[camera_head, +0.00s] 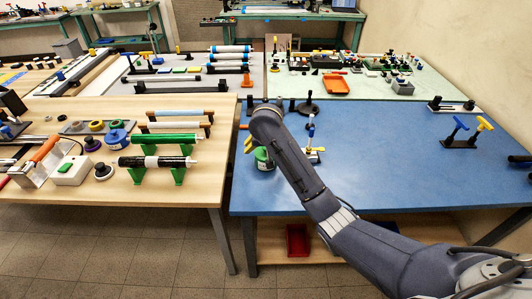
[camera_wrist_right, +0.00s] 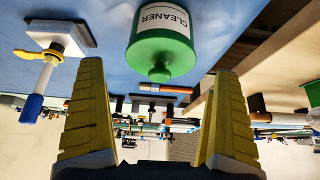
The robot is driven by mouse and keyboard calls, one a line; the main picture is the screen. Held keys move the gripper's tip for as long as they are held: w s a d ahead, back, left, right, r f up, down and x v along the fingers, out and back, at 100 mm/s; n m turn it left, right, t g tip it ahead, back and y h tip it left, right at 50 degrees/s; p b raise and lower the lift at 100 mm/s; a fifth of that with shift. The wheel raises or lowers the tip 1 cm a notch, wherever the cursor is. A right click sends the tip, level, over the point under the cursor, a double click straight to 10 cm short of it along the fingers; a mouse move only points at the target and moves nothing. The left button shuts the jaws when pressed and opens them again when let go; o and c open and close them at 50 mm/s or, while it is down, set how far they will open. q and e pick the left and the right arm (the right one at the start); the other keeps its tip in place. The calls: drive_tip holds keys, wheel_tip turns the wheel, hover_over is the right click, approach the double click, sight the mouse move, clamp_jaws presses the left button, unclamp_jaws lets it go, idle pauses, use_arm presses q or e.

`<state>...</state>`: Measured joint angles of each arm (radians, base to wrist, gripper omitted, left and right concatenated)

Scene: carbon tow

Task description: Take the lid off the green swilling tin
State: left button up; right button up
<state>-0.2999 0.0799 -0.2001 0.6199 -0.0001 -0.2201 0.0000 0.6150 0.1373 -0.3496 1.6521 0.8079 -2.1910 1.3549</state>
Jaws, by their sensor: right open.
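The green tin (camera_head: 263,160) stands near the left edge of the blue table, partly hidden by my right arm in the head view. In the wrist view the tin (camera_wrist_right: 163,25) appears upside down, with a white CLEANER label. Its green lid (camera_wrist_right: 162,52) is on, with a round green knob (camera_wrist_right: 159,75) at its centre. My right gripper (camera_head: 251,145) is at the tin; its yellow fingers show wide apart in the wrist view (camera_wrist_right: 158,85). They are open and empty, with the knob lined up between the fingertips. Contact is not visible. My left gripper is not in view.
A white-based clamp (camera_head: 313,156) with a yellow lever and blue tip stands just right of the tin; it also shows in the wrist view (camera_wrist_right: 60,38). A dark round stand (camera_head: 308,108) is behind.

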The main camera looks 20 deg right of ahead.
drive_tip(key=shift+x, duration=1.55)
drive_tip(key=c, duration=0.7)
